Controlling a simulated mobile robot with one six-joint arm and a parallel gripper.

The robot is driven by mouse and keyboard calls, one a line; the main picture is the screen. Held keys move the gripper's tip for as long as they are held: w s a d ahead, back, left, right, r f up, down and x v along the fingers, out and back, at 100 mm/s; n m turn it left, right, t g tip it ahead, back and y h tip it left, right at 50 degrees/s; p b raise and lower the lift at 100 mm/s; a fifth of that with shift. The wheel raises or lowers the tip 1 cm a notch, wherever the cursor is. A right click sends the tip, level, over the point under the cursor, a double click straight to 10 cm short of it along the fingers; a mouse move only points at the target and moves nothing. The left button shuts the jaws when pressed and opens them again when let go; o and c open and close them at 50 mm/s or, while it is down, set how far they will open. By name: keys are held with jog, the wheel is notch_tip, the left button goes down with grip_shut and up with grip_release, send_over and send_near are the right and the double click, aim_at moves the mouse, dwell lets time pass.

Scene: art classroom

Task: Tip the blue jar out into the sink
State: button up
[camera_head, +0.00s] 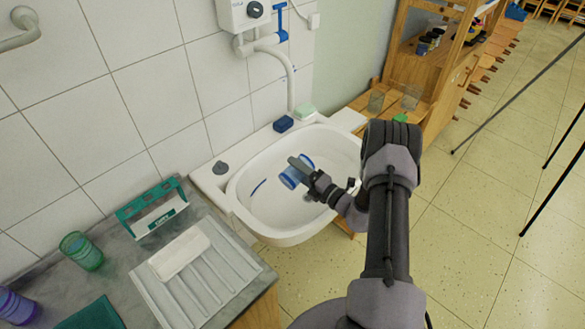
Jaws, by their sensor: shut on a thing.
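The blue jar (292,178) is see-through and lies tilted over the basin of the white sink (262,228). My gripper (302,168) is shut on the jar, reaching in from the right over the bowl. One grey finger shows across the jar's upper side. The jar's mouth and what is in it are too small to tell. A thin blue streak (258,187) shows in the bowl to the left of the jar.
A grey counter with a ribbed draining board (205,285), green jar (82,251), purple jar (15,305) and green-white holder (152,208) stands left. Wooden shelving (430,70) stands right.

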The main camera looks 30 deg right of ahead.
jog(key=n, duration=0.3)
jog(key=d+r+n, duration=0.1)
jog(key=shift+w+n, duration=0.15)
jog(key=shift+n, duration=0.25)
jog(key=n+b, duration=0.3)
jog(key=n, duration=0.1)
jog(key=shift+n, duration=0.4)
jog(key=n+b, duration=0.1)
jog(key=d+n+b, duration=0.1)
jog(key=shift+w+f+n, duration=0.15)
jog(key=shift+f+n, duration=0.1)
jog(key=shift+n, duration=0.15)
jog(key=shift+w+d+r+n+b, duration=0.1)
jog(key=shift+d+n+b, duration=0.1)
jog(key=shift+n+b, duration=0.45)
jog(key=shift+d+n+b, duration=0.15)
jog(key=shift+n+b, duration=0.35)
jog(key=shift+n, duration=0.25)
